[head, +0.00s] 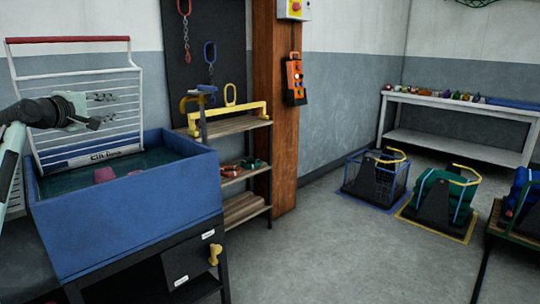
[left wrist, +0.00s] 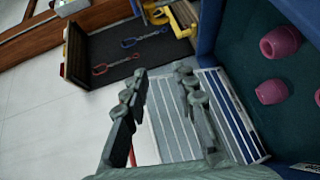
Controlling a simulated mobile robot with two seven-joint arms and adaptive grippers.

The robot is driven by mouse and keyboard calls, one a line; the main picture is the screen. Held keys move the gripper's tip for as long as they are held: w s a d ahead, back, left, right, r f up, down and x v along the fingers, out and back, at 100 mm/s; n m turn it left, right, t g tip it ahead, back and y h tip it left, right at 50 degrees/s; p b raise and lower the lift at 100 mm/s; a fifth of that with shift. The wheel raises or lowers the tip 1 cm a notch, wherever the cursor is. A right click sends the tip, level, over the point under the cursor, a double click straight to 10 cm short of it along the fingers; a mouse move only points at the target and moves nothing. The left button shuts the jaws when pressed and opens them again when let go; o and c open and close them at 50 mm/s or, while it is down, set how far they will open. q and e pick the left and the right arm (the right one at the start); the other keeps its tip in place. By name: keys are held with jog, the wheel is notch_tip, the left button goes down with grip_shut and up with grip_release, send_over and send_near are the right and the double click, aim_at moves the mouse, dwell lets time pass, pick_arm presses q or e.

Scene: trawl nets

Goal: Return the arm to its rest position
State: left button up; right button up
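My left arm comes in from the left in the head view. Its left gripper (head: 92,118) is in front of the white wire rack with a red top bar (head: 68,40), above the left side of the blue tank (head: 130,215). In the left wrist view the two fingers of the left gripper (left wrist: 162,75) stand apart with nothing between them. The rack's slatted panel (left wrist: 190,125) shows beyond the fingers. I cannot tell whether the gripper touches the rack. My right gripper is not in view.
Pink floats (head: 104,174) are in the tank's water. A wooden shelf unit (head: 240,126) with a yellow bar stands right of the tank. A blue wire crate (head: 398,188) and a green bundle (head: 446,190) sit on the floor at right. The middle floor is clear.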

pick_arm(q)
jog(key=s+d+f+m+g+h, duration=0.1)
jog(key=d+f+g+h, duration=0.15)
jog(key=d+f, duration=1.2)
jog(key=s+d+f+m+g+h, duration=0.15)
jog(key=d+f+g, duration=0.25)
jog(key=d+f, duration=1.05)
jog(key=w+a+f+m+t+y, duration=0.1)
jog(key=a+f+m+y, duration=0.1)
jog(key=a+m+y, duration=0.65)
jog(key=w+a+f+m+y, duration=0.1)
jog(key=a+m, duration=0.5)
jog(key=a, duration=0.7)
jog(key=s+d+f+g+h, duration=0.1)
jog(key=s+d+f+g, duration=0.15)
jog(key=s+f, duration=0.85)
jog(key=s+d+f+g+h, duration=0.1)
jog(key=s+d+f, duration=0.45)
jog(key=f, duration=0.85)
jog(key=s+d+f+g, duration=0.1)
jog(key=s+f, duration=0.4)
jog(key=s, duration=0.6)
jog(key=s+d+f+g, duration=0.2)
jog(key=s+f, duration=0.4)
jog(key=s, duration=0.5)
jog(key=s+d+f+m+g, duration=0.1)
jog(key=s+d+f+g, duration=0.1)
jog(key=s+f, duration=0.4)
jog(key=s+h, duration=0.1)
jog(key=s, duration=0.4)
